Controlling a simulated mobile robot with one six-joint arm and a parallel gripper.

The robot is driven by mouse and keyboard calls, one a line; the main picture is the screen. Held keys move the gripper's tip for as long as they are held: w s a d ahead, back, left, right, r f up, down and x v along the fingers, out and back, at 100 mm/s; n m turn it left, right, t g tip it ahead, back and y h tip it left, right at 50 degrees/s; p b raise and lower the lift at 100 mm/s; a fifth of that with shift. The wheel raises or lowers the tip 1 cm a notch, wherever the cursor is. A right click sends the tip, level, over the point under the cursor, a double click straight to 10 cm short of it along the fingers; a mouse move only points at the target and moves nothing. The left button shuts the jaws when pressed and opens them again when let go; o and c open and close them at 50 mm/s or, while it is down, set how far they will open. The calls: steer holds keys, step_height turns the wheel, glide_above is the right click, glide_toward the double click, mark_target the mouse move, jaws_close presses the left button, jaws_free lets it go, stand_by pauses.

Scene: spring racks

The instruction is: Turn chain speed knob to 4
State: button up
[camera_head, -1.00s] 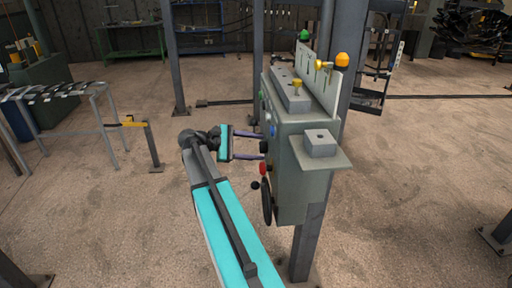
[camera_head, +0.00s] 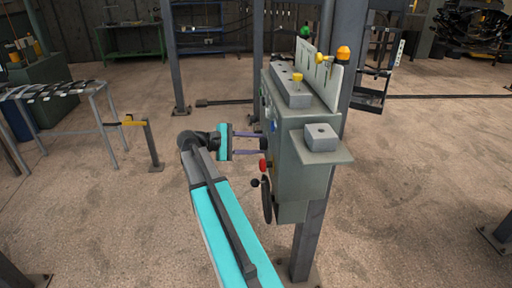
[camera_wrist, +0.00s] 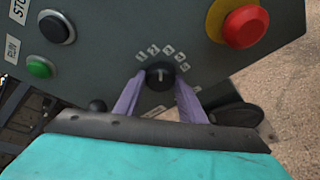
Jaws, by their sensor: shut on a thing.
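The chain speed knob (camera_wrist: 160,75) is a small black dial on the grey control panel (camera_wrist: 100,55), with number labels in an arc above it. Its white mark points roughly up in the wrist view, toward the middle labels; I cannot tell exactly which number. My gripper (camera_wrist: 160,80) has one purple finger on each side of the knob and is shut on it. In the head view my gripper (camera_head: 262,143) reaches the left face of the control box (camera_head: 300,165); the knob is hidden there.
A red emergency button on a yellow base (camera_wrist: 243,24) sits up and right of the knob. A black button (camera_wrist: 56,28) and a green button (camera_wrist: 40,67) lie to the left. A black handwheel (camera_head: 267,200) is below on the box.

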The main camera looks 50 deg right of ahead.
steer(key=m+h+b, duration=0.1)
steer(key=m+b, duration=0.2)
steer(key=b, duration=0.2)
steer(key=f+m+h+b, duration=0.1)
steer(key=m+h+b, duration=0.1)
steer(key=m+b, duration=0.2)
steer(key=shift+s+a+b, duration=0.15)
steer(key=shift+s+b, duration=0.05)
steer(key=shift+b, duration=0.5)
steer(key=shift+m, duration=0.4)
steer(key=o, duration=1)
steer(key=shift+r+t, duration=0.15)
steer(key=shift+t, duration=0.25)
steer(key=shift+o, duration=0.2)
steer(key=shift+w, duration=0.1)
steer(key=b+v, duration=0.1)
steer(key=v, duration=1.2)
steer(key=shift+a+f, duration=0.2)
steer(key=shift+a, duration=0.2)
steer(key=shift+w, duration=0.1)
